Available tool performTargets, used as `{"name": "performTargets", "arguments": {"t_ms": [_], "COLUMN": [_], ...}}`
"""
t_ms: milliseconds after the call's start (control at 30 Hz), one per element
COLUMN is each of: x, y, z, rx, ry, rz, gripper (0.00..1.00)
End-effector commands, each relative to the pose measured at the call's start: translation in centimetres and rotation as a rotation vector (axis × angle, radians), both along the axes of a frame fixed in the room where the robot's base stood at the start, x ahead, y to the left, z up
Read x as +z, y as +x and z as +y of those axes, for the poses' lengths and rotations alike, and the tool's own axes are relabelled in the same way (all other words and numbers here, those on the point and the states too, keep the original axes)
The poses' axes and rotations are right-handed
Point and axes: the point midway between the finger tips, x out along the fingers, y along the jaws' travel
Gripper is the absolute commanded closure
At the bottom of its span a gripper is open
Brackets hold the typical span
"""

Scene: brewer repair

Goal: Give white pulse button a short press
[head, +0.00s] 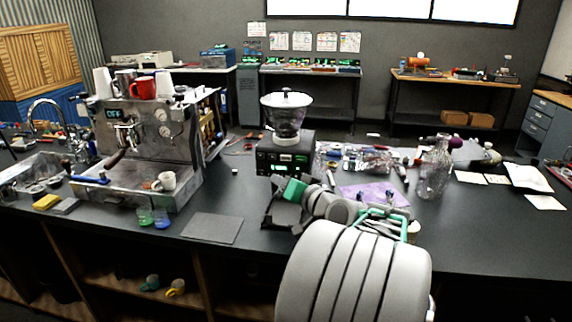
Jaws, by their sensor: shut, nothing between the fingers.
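The coffee grinder (268,160) stands on the dark counter near the middle of the head view, a black box with a clear hopper on top. Its front has a small panel with lit green and pale marks. I cannot make out the white pulse button among these marks. My gripper (278,192) is shut and empty, low in front of the grinder's front face. Its dark fingers blend with the grinder's dark lower part, so I cannot tell whether they touch it. My wrist, with a green part, covers the grinder's lower right front.
An espresso machine (150,135) with cups on top stands to the left. A grey mat (212,228) lies in front, with small blue and green glasses beside the machine. A glass jug (433,170), a purple cloth (385,195) and loose parts lie to the right.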

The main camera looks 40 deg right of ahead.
Motion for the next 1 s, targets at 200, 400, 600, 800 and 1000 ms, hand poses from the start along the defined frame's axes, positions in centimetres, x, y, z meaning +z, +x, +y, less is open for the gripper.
{"name": "performTargets", "arguments": {"t_ms": [200, 400, 600, 800, 1000], "x": [0.2, 0.2, 0.3, 0.4, 0.1], "y": [-0.1, 0.1, 1.5, 3.3, 4.8], "z": [-0.2, -0.5, -2.2, -4.6, -6.5], "rx": [-0.004, -0.003, -0.003, -0.003, -0.002], "ry": [0.002, 0.003, 0.004, 0.003, 0.002], "rz": [-0.009, -0.007, -0.007, -0.006, -0.006], "gripper": [1.00, 1.00, 1.00, 1.00, 1.00]}}
